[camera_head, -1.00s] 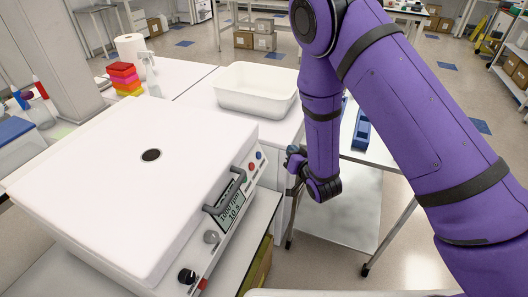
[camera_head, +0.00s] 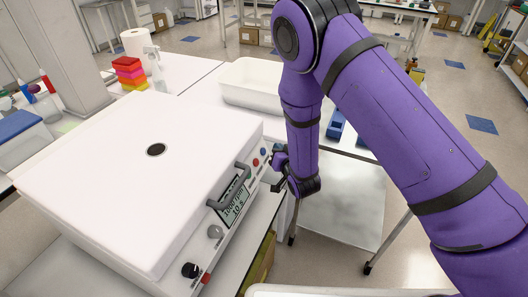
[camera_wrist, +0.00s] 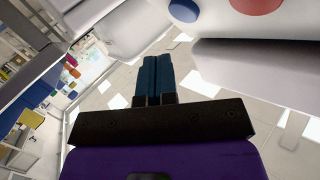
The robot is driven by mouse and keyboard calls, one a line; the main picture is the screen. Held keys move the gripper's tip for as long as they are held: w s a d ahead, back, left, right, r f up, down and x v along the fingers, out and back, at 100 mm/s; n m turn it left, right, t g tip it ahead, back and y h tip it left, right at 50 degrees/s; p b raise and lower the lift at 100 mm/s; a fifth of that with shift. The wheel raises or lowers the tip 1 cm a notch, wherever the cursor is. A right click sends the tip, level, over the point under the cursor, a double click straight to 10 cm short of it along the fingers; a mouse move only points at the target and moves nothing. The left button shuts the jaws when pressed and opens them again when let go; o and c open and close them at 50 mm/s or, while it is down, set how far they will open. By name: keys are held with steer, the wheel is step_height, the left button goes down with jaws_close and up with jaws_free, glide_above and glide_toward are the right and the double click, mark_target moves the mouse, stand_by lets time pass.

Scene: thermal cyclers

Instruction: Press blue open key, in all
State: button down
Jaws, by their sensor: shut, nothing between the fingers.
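A white box-shaped device (camera_head: 110,185) with a closed lid stands at the left. Its sloped front panel carries a round blue key (camera_head: 263,151) with a red key (camera_head: 255,162) beside it. In the wrist view the blue key (camera_wrist: 184,10) is at the top edge, just right of my fingers' line, and the red key (camera_wrist: 257,5) is farther right. My gripper (camera_head: 278,160) is shut and empty, just right of the panel. Its blue fingers (camera_wrist: 157,62) also show in the wrist view, appearing apart from the blue key.
The panel also has a display (camera_head: 234,206) and knobs (camera_head: 191,270). A white tub (camera_head: 252,84) stands on the bench behind. Colored racks (camera_head: 129,73) and a spray bottle are farther left.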

steer(key=shift+w+a+f, duration=0.15)
steer(key=shift+a+f, duration=0.05)
steer(key=shift+a, duration=0.25)
steer(key=shift+w+a+f, duration=0.15)
steer(key=shift+a+f, duration=0.05)
steer(key=shift+a, duration=0.2)
steer(key=shift+a, duration=0.1)
stand_by(1.5)
steer(key=shift+w+a+f, duration=0.1)
steer(key=shift+a+f, duration=0.1)
steer(key=shift+a, duration=0.05)
steer(key=shift+w+a+f, duration=0.1)
steer(key=shift+a+f, duration=0.05)
steer(key=shift+a, duration=0.15)
stand_by(0.8)
steer(key=shift+d, duration=0.1)
steer(key=shift+s+d+r, duration=0.2)
steer(key=shift+d+r, duration=0.15)
steer(key=shift+d, duration=0.2)
steer(key=shift+s+d+r, duration=0.25)
steer(key=shift+d+r, duration=0.1)
steer(key=shift+d, duration=0.35)
steer(key=shift+s+d+r, duration=0.3)
steer(key=shift+d+r, duration=0.05)
steer(key=shift+d, duration=0.4)
steer(key=shift+s+d+r, duration=0.25)
steer(key=shift+d+r, duration=0.1)
steer(key=shift+d, duration=0.35)
